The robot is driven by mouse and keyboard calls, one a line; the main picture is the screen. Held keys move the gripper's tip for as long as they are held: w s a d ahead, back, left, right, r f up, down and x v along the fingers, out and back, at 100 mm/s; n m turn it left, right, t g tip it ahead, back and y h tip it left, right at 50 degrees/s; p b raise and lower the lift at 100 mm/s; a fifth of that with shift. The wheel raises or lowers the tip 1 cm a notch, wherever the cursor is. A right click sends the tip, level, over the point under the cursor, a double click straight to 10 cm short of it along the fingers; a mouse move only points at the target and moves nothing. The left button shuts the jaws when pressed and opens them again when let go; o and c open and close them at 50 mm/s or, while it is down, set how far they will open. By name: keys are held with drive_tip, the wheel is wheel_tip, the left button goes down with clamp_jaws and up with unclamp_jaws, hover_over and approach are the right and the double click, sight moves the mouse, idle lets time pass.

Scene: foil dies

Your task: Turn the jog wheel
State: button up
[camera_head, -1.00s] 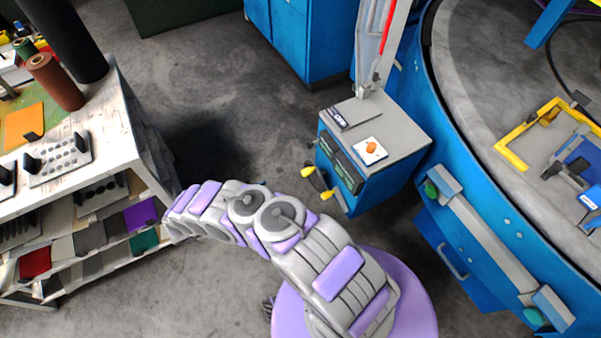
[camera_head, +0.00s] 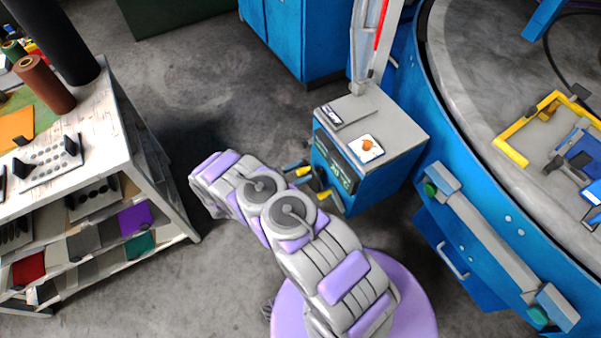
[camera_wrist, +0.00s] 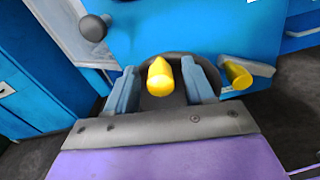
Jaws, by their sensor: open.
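The jog wheel appears to be the dark round part (camera_wrist: 179,88) on the front of the blue cabinet (camera_head: 372,187). A yellow knob (camera_wrist: 160,77) stands out in front of it, between my fingers. A second yellow knob (camera_wrist: 237,75) sits on a grey bar to the right, outside my fingers. In the head view, small yellow parts (camera_head: 303,171) show at the cabinet's left side, partly hidden by my arm. My gripper (camera_wrist: 164,68) is open, with one blue-grey finger on each side of the first knob. Gaps show beside the knob; contact cannot be told.
The cabinet's grey top holds a white panel with an orange knob (camera_head: 367,145) and a dark box (camera_head: 331,115). A large round blue machine (camera_head: 470,190) stands close on the right. A white workbench (camera_head: 95,150) is at left. Grey floor lies open between.

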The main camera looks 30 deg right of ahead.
drive_tip(key=shift+d, duration=0.2)
drive_tip(key=shift+a, duration=0.1)
drive_tip(key=shift+c, duration=0.6)
clamp_jaws()
